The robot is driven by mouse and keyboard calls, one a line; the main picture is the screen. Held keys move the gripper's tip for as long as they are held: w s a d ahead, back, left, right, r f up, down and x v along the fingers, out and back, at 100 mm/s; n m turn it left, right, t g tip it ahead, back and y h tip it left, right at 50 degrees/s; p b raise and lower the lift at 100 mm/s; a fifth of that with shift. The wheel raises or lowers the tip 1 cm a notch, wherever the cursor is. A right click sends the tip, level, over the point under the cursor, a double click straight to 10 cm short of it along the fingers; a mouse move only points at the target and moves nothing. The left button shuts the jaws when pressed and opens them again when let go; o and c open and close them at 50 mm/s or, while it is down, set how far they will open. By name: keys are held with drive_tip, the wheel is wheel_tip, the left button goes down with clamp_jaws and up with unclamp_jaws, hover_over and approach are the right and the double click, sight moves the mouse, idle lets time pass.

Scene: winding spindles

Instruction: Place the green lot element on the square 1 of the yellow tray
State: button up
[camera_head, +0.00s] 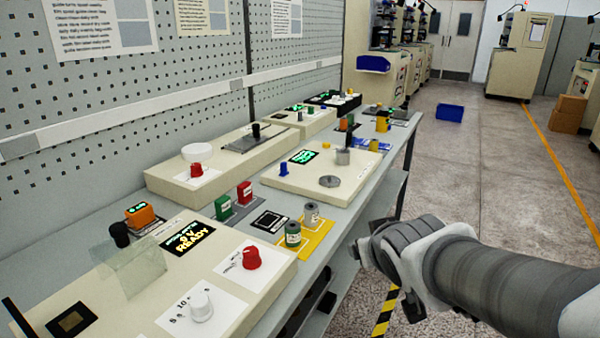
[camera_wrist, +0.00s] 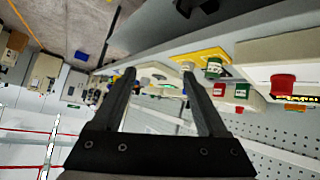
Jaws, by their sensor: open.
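The yellow tray (camera_head: 318,243) lies near the bench's front edge. A green cylinder with a pale label (camera_head: 292,236) stands on its near part and a grey cylinder (camera_head: 311,214) on its far part. To their left, a green block (camera_head: 223,208) and a red block (camera_head: 244,193) stand upright on dark plates. I cannot tell which green piece is the lot element. My gripper (camera_head: 366,252) is off the bench's front edge, right of the tray and apart from it. In the wrist view my gripper (camera_wrist: 159,75) is open and empty. The yellow tray (camera_wrist: 200,53) shows beyond the fingers.
A control box with a red knob (camera_head: 251,258) and a clear guard stands at the near left. A cream machine (camera_head: 318,180) with metal cylinders stands beyond the tray. A perforated wall backs the bench. The floor to the right is open.

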drive_tip(key=s+a+m+g+y, duration=0.1)
drive_tip(key=s+g, duration=0.3)
drive_tip(key=s, duration=1)
drive_tip(key=shift+s+a+r+g, duration=0.4)
drive_tip(key=shift+a+r, duration=0.05)
drive_tip(key=shift+r, duration=0.1)
wheel_tip(320, 180, up, 14)
drive_tip(key=p, duration=1.4)
drive_tip(key=shift+r+p, duration=0.25)
drive_tip(key=shift+p, duration=0.05)
